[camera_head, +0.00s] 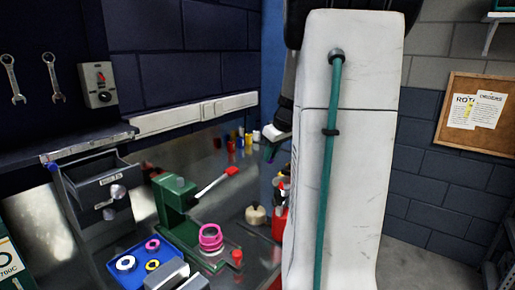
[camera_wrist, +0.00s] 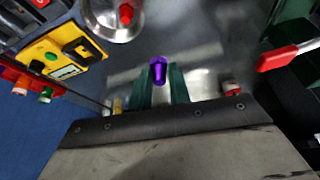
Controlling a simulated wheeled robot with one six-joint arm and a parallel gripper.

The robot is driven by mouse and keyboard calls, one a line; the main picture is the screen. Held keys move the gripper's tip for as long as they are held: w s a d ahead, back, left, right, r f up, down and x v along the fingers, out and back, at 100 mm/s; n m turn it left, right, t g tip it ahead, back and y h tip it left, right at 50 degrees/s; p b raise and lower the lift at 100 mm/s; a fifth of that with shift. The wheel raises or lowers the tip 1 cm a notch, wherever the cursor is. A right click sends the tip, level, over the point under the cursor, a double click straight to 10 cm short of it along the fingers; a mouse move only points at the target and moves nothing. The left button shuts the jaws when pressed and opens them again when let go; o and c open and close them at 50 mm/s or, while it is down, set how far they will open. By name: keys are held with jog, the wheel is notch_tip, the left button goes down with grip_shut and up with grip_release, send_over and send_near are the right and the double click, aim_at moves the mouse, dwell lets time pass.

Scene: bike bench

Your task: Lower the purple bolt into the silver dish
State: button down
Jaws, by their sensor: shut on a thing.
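The purple bolt (camera_wrist: 158,70) is held between the green fingertips of my gripper (camera_wrist: 161,84) in the wrist view. My gripper is shut on it. A round silver dish (camera_wrist: 105,32) is at the top of the wrist view, cut by the frame edge, with a red piece (camera_wrist: 126,13) in it. The bolt is apart from the dish, below and right of it in that view. In the head view my gripper (camera_head: 270,150) is over the metal bench, left of my white arm link. I cannot make out the dish there.
A yellow box with buttons (camera_wrist: 50,57) is left of the dish. A red-tipped lever (camera_wrist: 286,55) is at the right. In the head view, a green press (camera_head: 178,205), a blue tray (camera_head: 129,279) with rings and an open grey drawer (camera_head: 100,190) are on the left.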

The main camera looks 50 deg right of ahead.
jog(key=s+d+f, duration=0.3)
jog(key=d+f, duration=0.1)
jog(key=d, duration=0.3)
jog(key=shift+f, duration=0.2)
jog(key=shift+w, duration=0.2)
jog(key=shift+f, duration=0.1)
dwell(0.6)
jog(key=shift+f, duration=1.05)
jog(key=shift+f, duration=2.35)
dwell(0.6)
